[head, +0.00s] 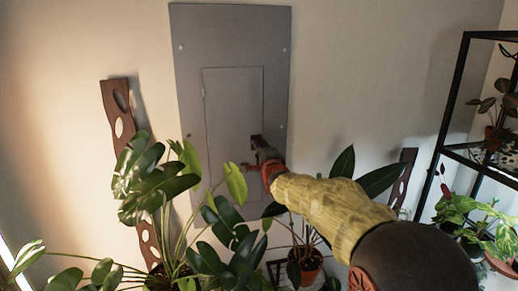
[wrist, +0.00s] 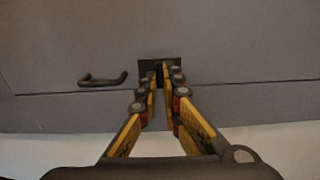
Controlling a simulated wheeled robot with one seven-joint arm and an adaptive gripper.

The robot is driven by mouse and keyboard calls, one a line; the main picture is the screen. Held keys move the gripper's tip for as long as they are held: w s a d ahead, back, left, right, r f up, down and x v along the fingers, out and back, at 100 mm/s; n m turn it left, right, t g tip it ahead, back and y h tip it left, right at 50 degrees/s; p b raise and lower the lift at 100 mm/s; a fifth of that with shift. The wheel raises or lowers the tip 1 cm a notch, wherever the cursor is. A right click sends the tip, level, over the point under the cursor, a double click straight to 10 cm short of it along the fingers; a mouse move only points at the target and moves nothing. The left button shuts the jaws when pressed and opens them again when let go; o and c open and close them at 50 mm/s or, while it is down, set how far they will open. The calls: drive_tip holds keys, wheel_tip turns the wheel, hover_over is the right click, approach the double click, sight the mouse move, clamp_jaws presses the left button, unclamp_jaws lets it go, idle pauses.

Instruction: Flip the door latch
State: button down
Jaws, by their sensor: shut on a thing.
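The grey panel (head: 183,100) on the wall holds a flush door (head: 230,105). The latch (wrist: 146,65), a dark plate at the door's edge, sits between my gripper's fingertips (wrist: 159,70) in the wrist view. My gripper (head: 264,160) is shut on it, with its fingers close together. The fingers hide the latch's moving part, so I cannot tell which way it is turned. A dark curved handle (wrist: 103,80) is on the panel to the left of the latch in the wrist view. The door looks closed, lying flush with the panel.
A large leafy plant (head: 140,178) stands in front at left, its leaves near my gripper. A small potted plant (head: 305,267) is below my arm. A black shelf (head: 452,105) with plants stands at right. Wooden slats (head: 118,100) lean on the wall.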

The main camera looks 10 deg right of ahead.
drive_tip(key=shift+f, duration=0.1)
drive_tip(key=c, duration=2)
unclamp_jaws()
drive_tip(key=s, duration=1.2)
